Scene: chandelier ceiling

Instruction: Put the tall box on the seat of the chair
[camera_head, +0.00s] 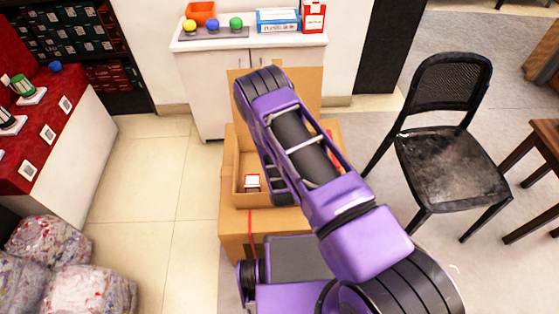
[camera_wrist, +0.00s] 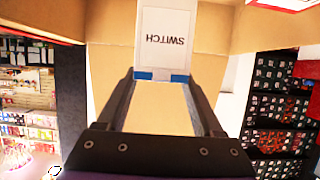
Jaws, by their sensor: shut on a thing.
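In the wrist view my gripper (camera_wrist: 162,76) is closed on a white box (camera_wrist: 166,38) with the word SWITCH upside down and a blue strip at its near edge. I take it to be the tall box, but its full height is not visible. In the head view my arm hides the gripper and this box, over the open cardboard carton (camera_head: 243,150). The black chair (camera_head: 452,165) stands at the right, with a mesh back and a bare, worn seat.
A small red and white box (camera_head: 252,183) sits in the carton. A white cabinet (camera_head: 250,42) behind carries coloured balls, a blue box (camera_head: 277,20) and a red box (camera_head: 313,16). A wooden table (camera_head: 546,140) is right of the chair. Wrapped bales (camera_head: 85,290) lie lower left.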

